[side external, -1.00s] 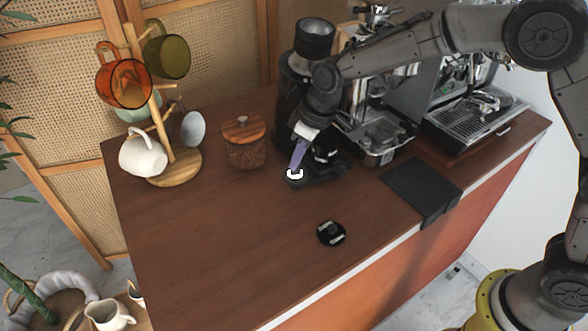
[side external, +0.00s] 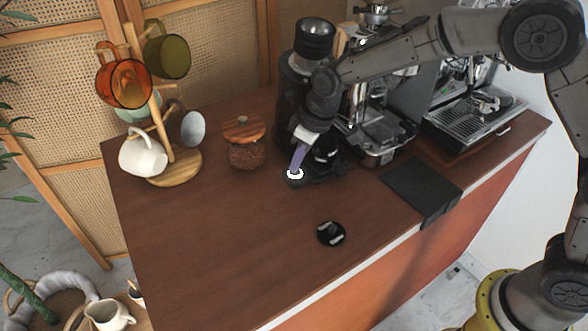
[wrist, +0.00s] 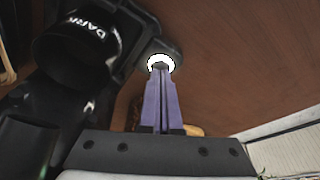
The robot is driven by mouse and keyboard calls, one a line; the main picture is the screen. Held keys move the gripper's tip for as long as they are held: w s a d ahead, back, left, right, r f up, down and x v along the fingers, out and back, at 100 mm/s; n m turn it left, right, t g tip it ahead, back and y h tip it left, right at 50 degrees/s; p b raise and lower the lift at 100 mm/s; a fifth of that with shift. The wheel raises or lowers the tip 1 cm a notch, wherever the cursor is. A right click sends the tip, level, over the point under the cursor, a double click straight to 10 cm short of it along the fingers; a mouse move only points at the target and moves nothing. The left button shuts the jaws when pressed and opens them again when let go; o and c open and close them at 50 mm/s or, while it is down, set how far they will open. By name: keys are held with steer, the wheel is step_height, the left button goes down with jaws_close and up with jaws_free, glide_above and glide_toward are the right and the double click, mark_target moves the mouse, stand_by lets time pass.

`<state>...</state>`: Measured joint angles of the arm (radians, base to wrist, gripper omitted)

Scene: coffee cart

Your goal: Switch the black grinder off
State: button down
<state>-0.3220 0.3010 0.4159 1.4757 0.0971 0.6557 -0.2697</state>
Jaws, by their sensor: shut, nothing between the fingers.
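The black grinder (side external: 292,98) stands at the back of the counter, partly hidden by my arm. On the front of its base is a round button with a bright white ring (side external: 295,174). The ring also shows in the wrist view (wrist: 168,60). My gripper (side external: 297,167) is shut and empty, its purple fingers pointing down at the ring. In the wrist view the fingertips (wrist: 160,70) overlap the ring's near edge. I cannot tell whether they touch the button. The black part marked "DARK" (wrist: 75,42) is beside the fingers at left.
A wooden-lidded jar (side external: 246,152) and a mug tree (side external: 174,168) with several mugs stand left of the grinder. Espresso machines (side external: 470,110) stand at right. A black mat (side external: 418,186) and a small black disc (side external: 331,234) lie on the counter. The front left counter is clear.

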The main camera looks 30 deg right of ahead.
mark_target(298, 172)
stand_by(0.5)
steer(key=shift+r, duration=2.7)
steer(key=shift+r, duration=0.1)
steer(key=s+d+r+m+t, duration=0.1)
steer(key=s+d+r+m, duration=0.1)
steer(key=s+d+r, duration=0.55)
steer(key=s+d+m, duration=0.2)
steer(key=s+d, duration=0.3)
steer(key=s, duration=0.7)
steer(key=s+d+m+t+h, duration=0.1)
steer(key=s+d, duration=0.4)
steer(key=s, duration=0.7)
steer(key=shift+s+m+t+h, duration=0.3)
steer(key=shift+m, duration=0.2)
